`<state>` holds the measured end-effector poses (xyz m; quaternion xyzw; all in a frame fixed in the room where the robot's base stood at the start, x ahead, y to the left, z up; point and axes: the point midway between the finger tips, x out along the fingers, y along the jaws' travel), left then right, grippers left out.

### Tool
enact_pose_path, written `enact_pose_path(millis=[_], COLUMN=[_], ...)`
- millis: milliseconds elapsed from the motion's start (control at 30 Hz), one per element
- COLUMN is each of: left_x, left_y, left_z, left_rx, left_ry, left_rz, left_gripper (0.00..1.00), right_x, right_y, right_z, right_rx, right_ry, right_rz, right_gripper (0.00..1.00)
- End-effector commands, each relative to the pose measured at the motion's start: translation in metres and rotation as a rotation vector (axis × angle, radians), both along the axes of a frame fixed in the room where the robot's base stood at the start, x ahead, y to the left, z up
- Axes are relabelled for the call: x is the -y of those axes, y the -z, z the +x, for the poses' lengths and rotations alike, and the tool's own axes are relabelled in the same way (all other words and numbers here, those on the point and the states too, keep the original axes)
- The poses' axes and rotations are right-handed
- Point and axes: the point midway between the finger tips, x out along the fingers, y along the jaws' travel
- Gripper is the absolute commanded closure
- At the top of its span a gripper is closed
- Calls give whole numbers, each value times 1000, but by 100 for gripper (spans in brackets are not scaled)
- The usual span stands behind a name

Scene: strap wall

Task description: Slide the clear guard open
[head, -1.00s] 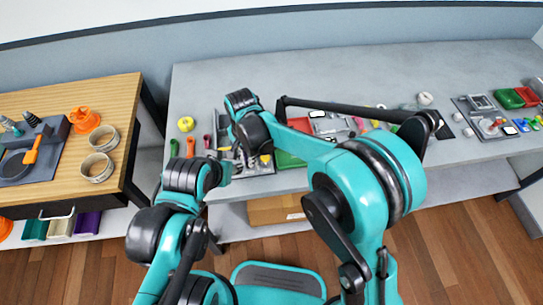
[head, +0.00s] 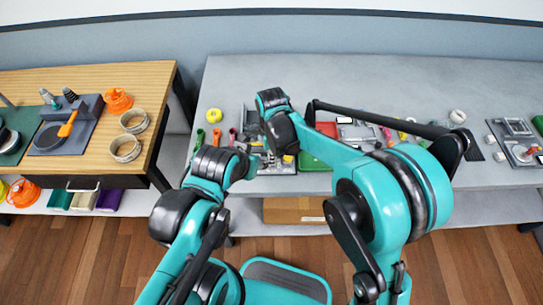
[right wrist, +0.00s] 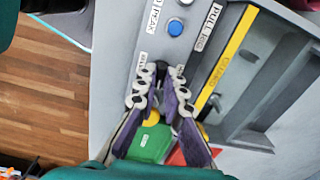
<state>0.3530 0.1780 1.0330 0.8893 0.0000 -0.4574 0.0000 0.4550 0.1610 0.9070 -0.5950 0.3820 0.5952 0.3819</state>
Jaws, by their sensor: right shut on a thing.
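In the right wrist view my right gripper (right wrist: 160,88) has its two fingertips close together against a grey labelled panel (right wrist: 120,85). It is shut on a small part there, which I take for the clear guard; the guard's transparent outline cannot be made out. A round blue button (right wrist: 175,27) sits on the panel beyond the tips, beside a "PULL RING" label (right wrist: 208,28). In the head view my right arm (head: 320,150) reaches over the grey bench, and its wrist covers much of the panel.
The grey bench (head: 360,85) has a clear rear surface. Coloured handles (head: 217,137) and a yellow roll (head: 214,115) lie left of my right wrist. A wooden bench (head: 110,78) stands to the left. A yellow strip (right wrist: 225,60) and a dark recess (right wrist: 285,75) lie right of the tips.

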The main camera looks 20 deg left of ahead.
Motion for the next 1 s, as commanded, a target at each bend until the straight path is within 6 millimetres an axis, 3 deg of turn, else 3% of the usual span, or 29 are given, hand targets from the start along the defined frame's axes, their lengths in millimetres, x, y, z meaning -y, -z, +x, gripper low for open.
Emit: enact_pose_path(millis=[567,600,1000], left_x=[0,0,0], left_y=[0,0,0], left_z=[0,0,0], left_rx=[0,0,0], left_ry=[0,0,0], left_rz=[0,0,0], left_gripper=[60,60,60], right_x=[0,0,0], right_y=[0,0,-8], right_z=[0,0,0], right_rx=[1,1,0], right_ry=[30,30,30], right_rz=[0,0,0], right_gripper=[100,82,82])
